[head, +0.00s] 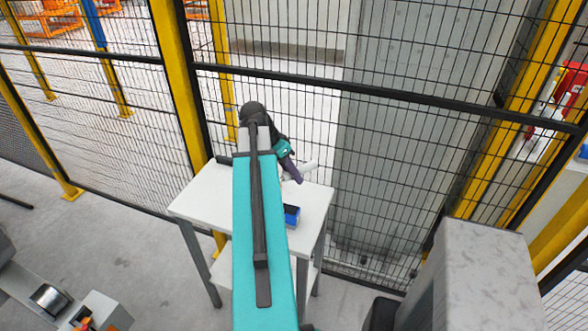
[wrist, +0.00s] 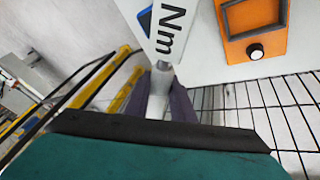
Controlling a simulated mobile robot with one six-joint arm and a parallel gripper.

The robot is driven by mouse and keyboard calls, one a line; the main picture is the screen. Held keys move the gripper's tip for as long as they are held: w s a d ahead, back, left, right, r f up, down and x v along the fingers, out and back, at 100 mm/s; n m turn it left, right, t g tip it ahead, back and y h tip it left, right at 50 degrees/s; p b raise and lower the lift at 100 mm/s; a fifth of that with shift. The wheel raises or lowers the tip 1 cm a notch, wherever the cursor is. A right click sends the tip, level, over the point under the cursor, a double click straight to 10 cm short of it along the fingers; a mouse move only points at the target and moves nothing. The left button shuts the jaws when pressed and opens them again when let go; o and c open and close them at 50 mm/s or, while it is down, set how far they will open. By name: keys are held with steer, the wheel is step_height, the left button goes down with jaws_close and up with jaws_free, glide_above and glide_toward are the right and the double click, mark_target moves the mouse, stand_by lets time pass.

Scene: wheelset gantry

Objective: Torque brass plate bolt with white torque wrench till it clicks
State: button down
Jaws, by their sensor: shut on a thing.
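I cannot tell whether the wrench touches the table. The brass plate and its bolt are not in view.
The white table (head: 195,203) stands against a black mesh fence (head: 420,150) with yellow posts (head: 178,85). A blue bin (head: 292,215) sits on the table. A grey block (head: 475,275) stands front right.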

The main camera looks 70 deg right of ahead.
steer(key=shift+s+a, duration=0.25)
steer(key=shift+a, duration=0.4)
steer(key=shift+s+a, duration=0.25)
steer(key=shift+a, duration=0.35)
steer(key=shift+w, duration=0.1)
